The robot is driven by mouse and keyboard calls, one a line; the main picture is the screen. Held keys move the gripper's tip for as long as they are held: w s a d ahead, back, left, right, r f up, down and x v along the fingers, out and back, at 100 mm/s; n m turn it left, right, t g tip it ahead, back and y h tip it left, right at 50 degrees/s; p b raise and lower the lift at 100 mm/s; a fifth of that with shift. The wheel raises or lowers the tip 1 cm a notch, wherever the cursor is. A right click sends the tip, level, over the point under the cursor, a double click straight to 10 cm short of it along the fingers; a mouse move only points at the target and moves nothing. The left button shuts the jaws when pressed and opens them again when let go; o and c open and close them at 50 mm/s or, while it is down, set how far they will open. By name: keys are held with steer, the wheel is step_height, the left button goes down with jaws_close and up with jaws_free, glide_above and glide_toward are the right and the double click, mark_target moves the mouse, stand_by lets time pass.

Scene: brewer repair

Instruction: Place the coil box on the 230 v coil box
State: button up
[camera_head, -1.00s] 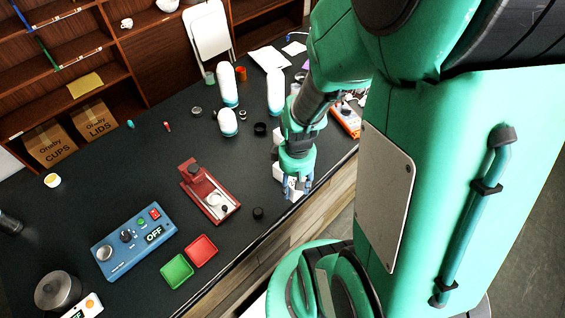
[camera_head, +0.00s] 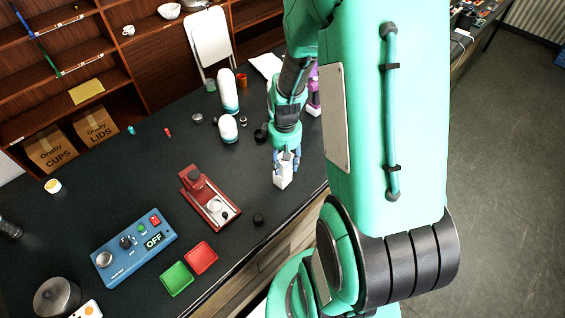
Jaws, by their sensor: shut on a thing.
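My gripper (camera_head: 285,163) points down near the right edge of the dark table, with its bluish fingers around the top of a white box. It is shut on this coil box (camera_head: 283,178). The box looks upright and is at or just above the table surface; I cannot tell if it touches anything below. No label is readable on it. I cannot make out a separate 230 V coil box; my arm covers part of the table behind.
A red device (camera_head: 209,199) lies to the left, with a small black knob (camera_head: 258,219) beside it. A blue OFF control box (camera_head: 133,248), green tray (camera_head: 176,278) and red tray (camera_head: 200,257) are front left. White rounded bottles (camera_head: 229,92) stand behind.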

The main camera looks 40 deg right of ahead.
steer(key=shift+w+d+f, duration=0.1)
steer(key=shift+w+d, duration=0.3)
steer(key=shift+w, duration=0.3)
steer(key=shift+w+d+f, duration=0.1)
steer(key=shift+w+d, duration=0.3)
steer(key=shift+w, duration=0.25)
steer(key=shift+f, duration=1.7)
steer(key=shift+f, duration=0.15)
steer(key=o, duration=1.3)
steer(key=shift+r, duration=0.2)
step_height(320, 180, up, 12)
